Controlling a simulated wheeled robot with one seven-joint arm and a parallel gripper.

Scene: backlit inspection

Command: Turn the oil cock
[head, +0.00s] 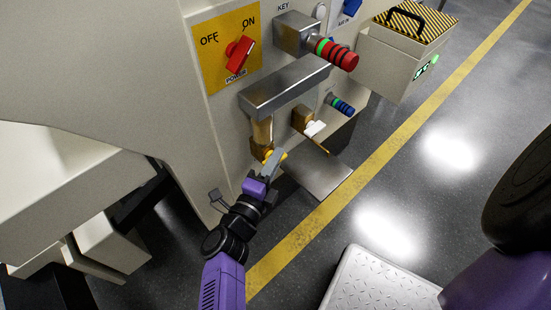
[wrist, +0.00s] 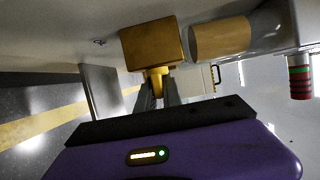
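The oil cock shows in the head view as a small brass fitting (head: 258,150) under an amber cylinder (head: 262,131) on the machine's side. In the wrist view it is a brass block (wrist: 152,43) with a short stem toward me, beside the amber cylinder (wrist: 222,38). My gripper (head: 270,160) is at the cock. In the wrist view its fingers (wrist: 158,88) stand close together on either side of the stem end and look shut on its handle. The fingers hide most of the handle, and its turn angle is hard to tell.
A grey metal ledge (head: 285,89) juts out just above the cock. A metal plate (head: 318,175) lies below.

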